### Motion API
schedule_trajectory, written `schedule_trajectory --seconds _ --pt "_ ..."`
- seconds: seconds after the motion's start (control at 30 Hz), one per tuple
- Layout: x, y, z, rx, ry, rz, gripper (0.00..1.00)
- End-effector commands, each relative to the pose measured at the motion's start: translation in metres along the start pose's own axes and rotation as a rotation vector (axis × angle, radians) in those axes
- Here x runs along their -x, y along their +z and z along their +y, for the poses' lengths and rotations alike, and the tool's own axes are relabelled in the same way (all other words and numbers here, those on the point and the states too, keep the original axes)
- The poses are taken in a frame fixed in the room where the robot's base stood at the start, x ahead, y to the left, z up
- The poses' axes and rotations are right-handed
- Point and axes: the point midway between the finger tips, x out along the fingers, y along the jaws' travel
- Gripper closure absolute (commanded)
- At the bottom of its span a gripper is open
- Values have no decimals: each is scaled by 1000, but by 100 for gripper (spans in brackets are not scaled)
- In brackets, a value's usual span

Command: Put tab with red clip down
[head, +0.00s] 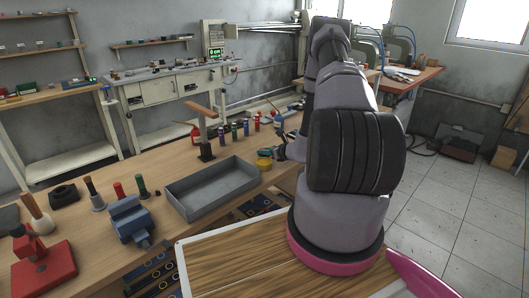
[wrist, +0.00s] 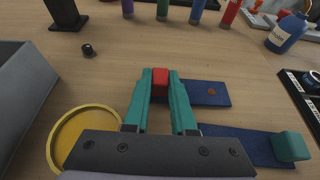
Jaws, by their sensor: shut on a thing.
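My gripper (wrist: 161,84) has teal fingers, shut on the red clip (wrist: 160,77) in the wrist view. The blue tab (wrist: 212,95) with a small red dot runs right from this clip, close over the wooden bench. I cannot tell whether the tab touches the bench. A second blue tab (wrist: 245,142) with a teal clip (wrist: 291,146) lies nearer, its left part hidden behind my gripper.
A yellow round dish (wrist: 60,137) is left of the gripper; it also shows in the head view (head: 264,164). A grey tray (head: 190,205) stands further left. A small black knob (wrist: 88,51), several coloured bottles and a blue bottle (wrist: 286,35) stand behind. Bare bench lies beyond the tab.

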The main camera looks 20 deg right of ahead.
Motion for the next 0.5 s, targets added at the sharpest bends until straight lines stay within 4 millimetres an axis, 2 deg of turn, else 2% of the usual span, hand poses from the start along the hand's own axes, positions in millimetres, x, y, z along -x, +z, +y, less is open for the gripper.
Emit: schedule_trajectory --seconds 0.33,0.37,0.4,0.43,0.5 --pt "-1 -3 0 -1 1 0 100" --pt "-1 -2 0 -1 0 0 65" --pt "-1 -2 0 0 0 0 49" --pt "-1 -2 0 -1 0 0 46" --pt "-1 -2 0 0 0 0 46"
